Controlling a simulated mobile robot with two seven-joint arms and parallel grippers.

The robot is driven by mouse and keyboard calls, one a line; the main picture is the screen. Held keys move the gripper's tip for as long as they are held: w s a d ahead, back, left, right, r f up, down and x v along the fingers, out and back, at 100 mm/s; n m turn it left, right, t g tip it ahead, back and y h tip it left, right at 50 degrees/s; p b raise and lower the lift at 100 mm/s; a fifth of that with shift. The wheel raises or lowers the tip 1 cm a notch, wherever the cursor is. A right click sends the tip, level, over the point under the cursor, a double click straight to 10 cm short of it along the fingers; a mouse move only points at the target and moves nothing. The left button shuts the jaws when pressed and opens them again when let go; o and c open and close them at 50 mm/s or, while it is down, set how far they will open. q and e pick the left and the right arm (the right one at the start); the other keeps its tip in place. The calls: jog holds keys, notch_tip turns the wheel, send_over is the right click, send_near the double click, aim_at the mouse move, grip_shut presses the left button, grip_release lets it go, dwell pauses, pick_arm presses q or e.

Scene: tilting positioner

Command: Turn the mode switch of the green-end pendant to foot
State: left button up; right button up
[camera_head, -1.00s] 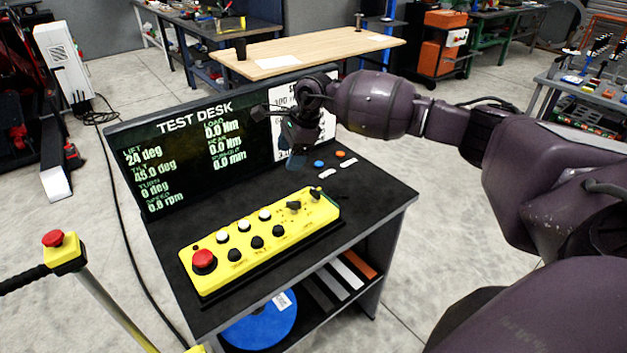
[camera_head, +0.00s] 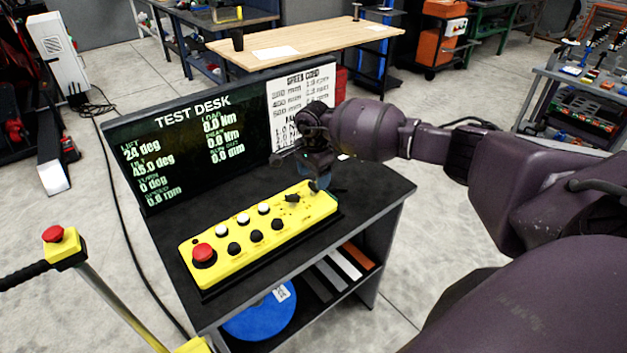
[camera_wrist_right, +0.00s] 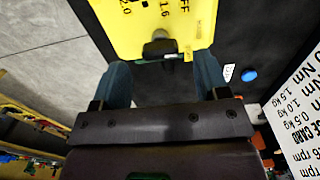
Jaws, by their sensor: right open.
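A yellow pendant (camera_head: 232,262) lies on the black test desk (camera_head: 365,215), with a red button (camera_head: 203,253) at its left end and white and black buttons along it. My right gripper (camera_head: 316,182) points down over that right end. In the right wrist view, its fingers (camera_wrist_right: 162,72) are open and empty, just short of a black knob (camera_wrist_right: 160,46) on the yellow face. My left gripper is out of view.
The desk's screen (camera_head: 195,145) and a white printed card (camera_head: 300,105) stand behind the pendant. A blue button (camera_wrist_right: 249,75) lies beyond its end. A yellow post with a red button (camera_head: 58,240) stands at the left. The desk's right front corner is bare.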

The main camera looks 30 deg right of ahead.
aim_at(314, 189)
jog(key=shift+f, duration=1.35)
jog(key=c, duration=0.9)
